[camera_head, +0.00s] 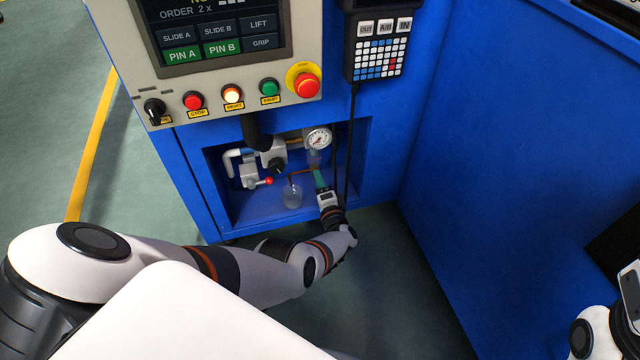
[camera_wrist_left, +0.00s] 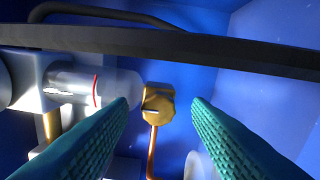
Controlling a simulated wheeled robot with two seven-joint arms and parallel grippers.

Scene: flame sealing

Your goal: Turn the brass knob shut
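The brass knob (camera_wrist_left: 158,104) shows in the left wrist view as a faceted yellow-brown piece. It sits at the end of a clear cylinder (camera_wrist_left: 110,85) with a red ring, and a copper tube (camera_wrist_left: 151,150) leads away from it. My left gripper (camera_wrist_left: 161,108) is open, with its teal ribbed fingers on either side of the knob in the picture. I see no contact, and the depth between them is unclear. In the head view my left gripper (camera_head: 319,179) reaches into the blue recess, where the knob is too small to make out. My right gripper (camera_head: 631,285) is partly cut off at the right edge.
The recess (camera_head: 222,205) holds a pressure gauge (camera_head: 318,138), a valve with a red-tipped lever (camera_head: 268,181) and a clear jar (camera_head: 292,197). A black cable (camera_head: 350,130) hangs in front, crossing the wrist view (camera_wrist_left: 200,48). A control panel (camera_head: 225,90) overhangs the recess.

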